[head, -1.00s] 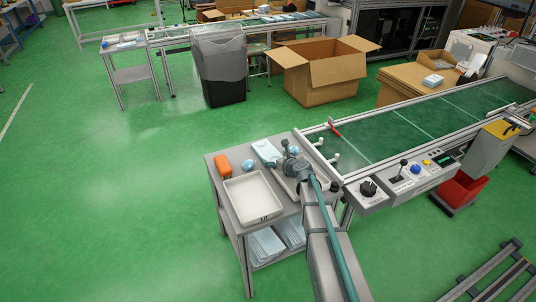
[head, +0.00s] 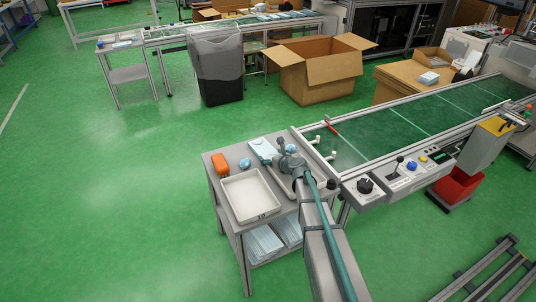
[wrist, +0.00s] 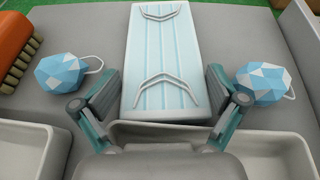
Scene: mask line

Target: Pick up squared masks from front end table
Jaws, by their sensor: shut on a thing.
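A light-blue, pleated squared mask (wrist: 160,60) lies on top of a white-sided stack in the wrist view. The stack also shows in the head view (head: 261,148) at the table's far side. My gripper (wrist: 163,90) has one finger on each side of the stack's near part and is shut on it. In the head view my gripper (head: 286,160) is over the right part of the grey front end table (head: 217,180). I cannot tell whether the stack is clear of the tabletop. Faceted blue-white cup masks lie left (wrist: 62,72) and right (wrist: 262,82) of it.
An orange brush (wrist: 15,45) lies at the far left. A white tray (head: 251,216) fills the table's front left; another tray (wrist: 270,145) is under my gripper. The conveyor (head: 390,130) borders the table on the right. Several flat blue packs (head: 263,243) lie on the lower shelf.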

